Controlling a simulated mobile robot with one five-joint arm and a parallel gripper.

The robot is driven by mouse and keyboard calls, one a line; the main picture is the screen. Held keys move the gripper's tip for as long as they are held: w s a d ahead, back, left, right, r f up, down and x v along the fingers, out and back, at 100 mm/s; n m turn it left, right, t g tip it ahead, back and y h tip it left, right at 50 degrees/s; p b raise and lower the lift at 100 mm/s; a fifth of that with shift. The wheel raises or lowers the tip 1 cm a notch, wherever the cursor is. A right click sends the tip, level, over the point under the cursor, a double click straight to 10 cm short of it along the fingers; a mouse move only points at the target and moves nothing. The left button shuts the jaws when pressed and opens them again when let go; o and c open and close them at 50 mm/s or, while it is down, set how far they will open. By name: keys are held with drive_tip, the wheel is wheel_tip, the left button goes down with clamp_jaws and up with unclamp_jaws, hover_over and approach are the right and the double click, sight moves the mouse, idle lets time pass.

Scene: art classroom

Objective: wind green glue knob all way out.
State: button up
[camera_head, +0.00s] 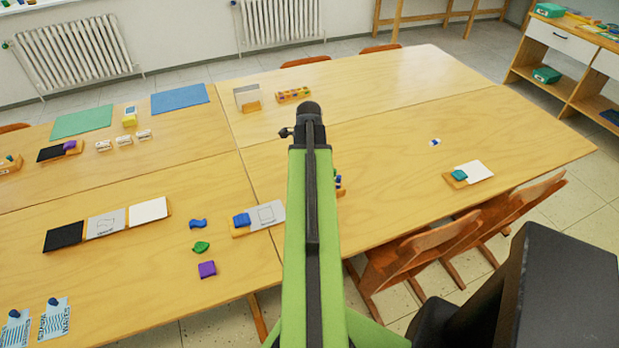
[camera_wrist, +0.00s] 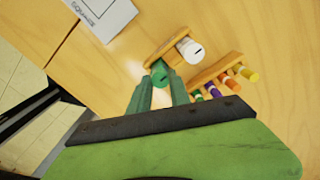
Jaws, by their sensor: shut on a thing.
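The green glue knob (camera_wrist: 168,77) shows in the wrist view as a round green end with a short dark mark. It sits at the near end of a small wooden holder (camera_wrist: 164,47). My gripper (camera_wrist: 161,76) is shut on the knob, with its green fingers reaching up from below. The fingers hide part of the knob and the glue stick's body. A white glue stick end (camera_wrist: 194,52), also with a dark mark, is at the holder's other end. In the head view my arm hides the gripper and the green glue.
A wooden rack of coloured markers (camera_wrist: 229,68) stands close right of the gripper. A white card (camera_wrist: 102,15) lies at the upper left. In the head view, a blue block (camera_head: 241,220) and a purple block (camera_head: 207,269) lie left of my arm. Chairs (camera_head: 416,245) line the right edge.

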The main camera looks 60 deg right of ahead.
drive_tip(key=m, duration=0.4)
drive_tip(key=shift+m, duration=0.4)
drive_tip(key=m, duration=0.6)
drive_tip(key=shift+m, duration=0.4)
drive_tip(key=o, duration=1.6)
drive_tip(key=shift+o, duration=0.2)
drive_tip(key=n, duration=1.1)
drive_tip(key=shift+n, duration=0.3)
